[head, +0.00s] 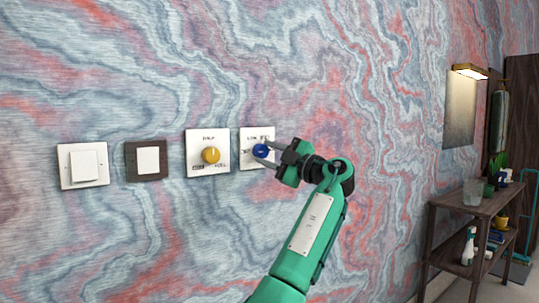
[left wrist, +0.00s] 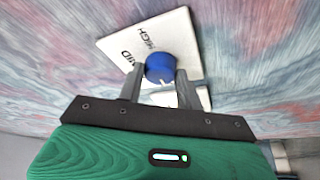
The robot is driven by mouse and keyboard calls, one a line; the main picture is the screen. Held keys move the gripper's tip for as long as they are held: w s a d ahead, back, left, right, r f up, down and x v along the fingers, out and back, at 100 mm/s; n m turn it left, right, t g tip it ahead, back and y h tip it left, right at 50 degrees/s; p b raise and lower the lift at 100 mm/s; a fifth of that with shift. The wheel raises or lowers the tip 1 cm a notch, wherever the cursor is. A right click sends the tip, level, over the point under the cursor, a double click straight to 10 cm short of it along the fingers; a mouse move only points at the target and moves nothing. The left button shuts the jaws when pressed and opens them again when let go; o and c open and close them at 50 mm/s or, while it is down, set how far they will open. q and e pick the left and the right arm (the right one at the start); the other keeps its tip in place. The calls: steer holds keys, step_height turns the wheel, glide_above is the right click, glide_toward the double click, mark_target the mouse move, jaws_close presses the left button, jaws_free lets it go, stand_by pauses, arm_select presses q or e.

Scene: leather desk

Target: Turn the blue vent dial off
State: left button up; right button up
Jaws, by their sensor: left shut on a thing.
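The blue vent dial (head: 260,151) sits on a white square plate (head: 249,137) on the wall, the rightmost of the row. My left gripper (head: 264,152) reaches it from the right and is shut on it, one finger on either side. In the left wrist view the blue dial (left wrist: 160,66) is between the two grey fingers (left wrist: 159,78). The words HIGH and MID show on the plate (left wrist: 180,30) there; the fingers hide part of it. I cannot tell which mark the dial points at. My right gripper is not in view.
To the left on the wall are a yellow dial (head: 211,155) on a white plate, a dark-framed switch (head: 147,160) and a white switch (head: 83,165). A wooden shelf (head: 470,200) with bottles and a glass stands at the far right. The wall around the plates is clear.

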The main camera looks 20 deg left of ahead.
arm_select(q)
steer(key=o, duration=1)
steer(key=shift+d, duration=0.1)
steer(key=shift+s+d+f, duration=0.1)
steer(key=shift+d, duration=0.2)
steer(key=p+v, duration=0.1)
steer(key=v, duration=1.2)
steer(key=shift+f, duration=0.1)
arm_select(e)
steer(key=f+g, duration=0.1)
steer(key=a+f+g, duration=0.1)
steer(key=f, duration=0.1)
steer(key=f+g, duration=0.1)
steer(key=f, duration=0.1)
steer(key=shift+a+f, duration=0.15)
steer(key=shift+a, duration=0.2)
